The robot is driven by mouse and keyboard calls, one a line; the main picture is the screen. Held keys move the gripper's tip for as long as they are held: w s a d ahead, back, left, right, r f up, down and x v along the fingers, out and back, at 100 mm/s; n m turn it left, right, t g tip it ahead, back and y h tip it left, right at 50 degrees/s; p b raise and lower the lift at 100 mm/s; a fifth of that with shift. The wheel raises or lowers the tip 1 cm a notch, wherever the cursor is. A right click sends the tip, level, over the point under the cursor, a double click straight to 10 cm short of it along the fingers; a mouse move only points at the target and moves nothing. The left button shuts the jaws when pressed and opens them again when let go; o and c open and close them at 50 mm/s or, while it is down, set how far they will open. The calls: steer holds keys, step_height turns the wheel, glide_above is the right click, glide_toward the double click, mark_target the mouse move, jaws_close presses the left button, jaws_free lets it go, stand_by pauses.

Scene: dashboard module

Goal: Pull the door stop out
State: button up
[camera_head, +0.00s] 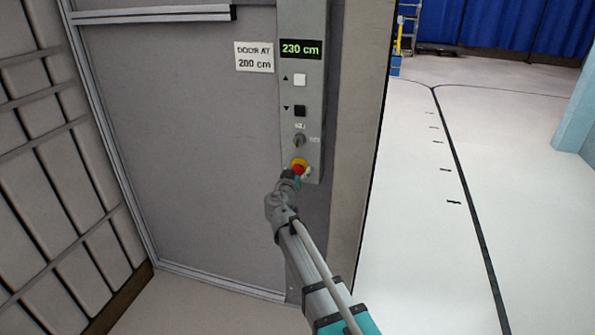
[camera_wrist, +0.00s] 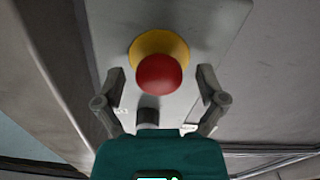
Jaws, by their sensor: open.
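The door stop is a red mushroom button (camera_head: 299,167) on a yellow collar, low on the grey control panel (camera_head: 314,100). In the wrist view the red button (camera_wrist: 159,75) sits in the upper middle, with its yellow collar (camera_wrist: 172,45) behind it. My gripper (camera_head: 295,176) is at the button in the head view and partly covers it. In the wrist view my gripper (camera_wrist: 161,78) is open, one finger to each side of the red head. A gap shows between each finger and the button.
Above the button are a key switch (camera_head: 299,140), a black down button (camera_head: 300,111), a white up button (camera_head: 300,80) and a display (camera_head: 300,49) reading 230 cm. A sign (camera_head: 254,58) reads "DOOR AT 200 cm". A grey door (camera_head: 190,130) stands left; open floor (camera_head: 420,240) lies right.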

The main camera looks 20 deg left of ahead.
steer(key=shift+w, duration=0.1)
jaws_close()
steer(key=shift+s, duration=0.5)
stand_by(0.3)
jaws_free()
steer(key=shift+s, duration=0.2)
steer(key=s, duration=1.1)
steer(key=shift+s, duration=0.35)
steer(key=shift+d, duration=0.1)
